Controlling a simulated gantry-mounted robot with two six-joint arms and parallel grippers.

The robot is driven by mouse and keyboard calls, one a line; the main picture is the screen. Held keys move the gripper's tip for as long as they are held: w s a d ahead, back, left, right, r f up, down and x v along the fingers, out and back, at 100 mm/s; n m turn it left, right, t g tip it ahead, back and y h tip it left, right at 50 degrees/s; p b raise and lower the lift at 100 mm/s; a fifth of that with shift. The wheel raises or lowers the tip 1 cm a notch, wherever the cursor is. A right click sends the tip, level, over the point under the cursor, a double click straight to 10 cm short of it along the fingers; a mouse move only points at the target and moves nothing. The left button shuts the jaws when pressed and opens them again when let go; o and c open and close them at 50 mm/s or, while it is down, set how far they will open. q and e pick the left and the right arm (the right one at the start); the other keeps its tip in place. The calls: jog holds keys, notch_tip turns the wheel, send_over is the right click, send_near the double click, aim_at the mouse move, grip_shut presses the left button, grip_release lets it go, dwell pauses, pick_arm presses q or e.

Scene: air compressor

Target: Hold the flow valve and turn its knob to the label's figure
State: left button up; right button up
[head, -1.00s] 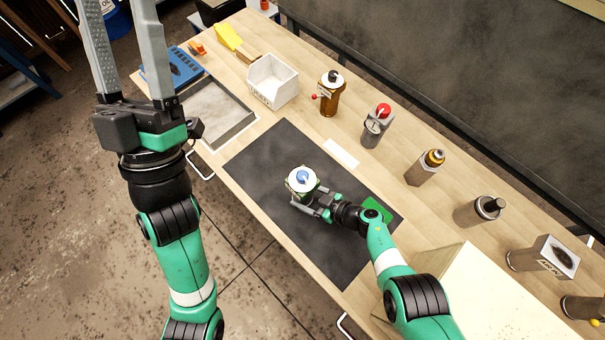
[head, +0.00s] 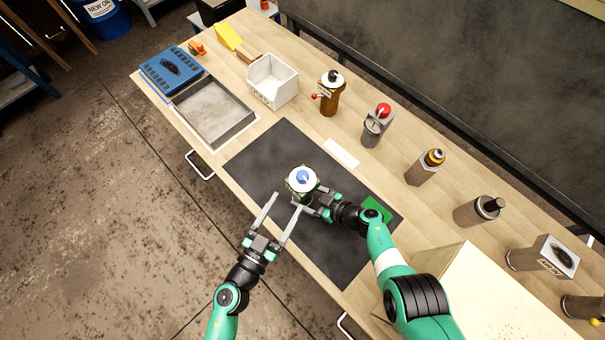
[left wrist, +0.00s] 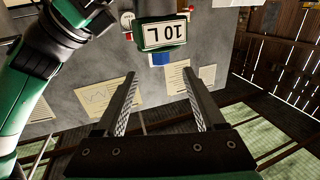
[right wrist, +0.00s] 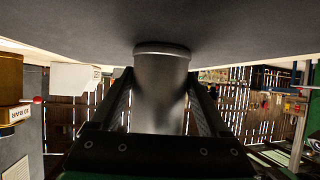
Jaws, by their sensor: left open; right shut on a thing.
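The flow valve (head: 302,180) stands upright on the dark mat, with a white round top and a blue knob (head: 302,176). My right gripper (head: 307,201) is shut on its body; in the right wrist view the grey cylindrical body (right wrist: 160,92) sits between the fingers. My left gripper (head: 286,201) is open and empty, its fingertips just to the lower left of the valve, apart from the knob. In the left wrist view a label (left wrist: 163,33) reads "10 L" upside down, with a blue part (left wrist: 160,58) beside it. The knob's setting is too small to read.
The dark mat (head: 260,160) has free room left of the valve. A green pad (head: 376,208) lies by my right wrist. A white bin (head: 271,82), a grey tray (head: 225,125) and a brown fitting (head: 330,95) stand behind. More fittings line the back edge to the right.

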aim_at(299, 182)
pick_arm(q)
jog(key=x, duration=0.9)
jog(key=shift+w+d+r, duration=0.1)
jog(key=shift+w+d, duration=0.1)
jog(key=shift+w, duration=0.15)
grip_shut()
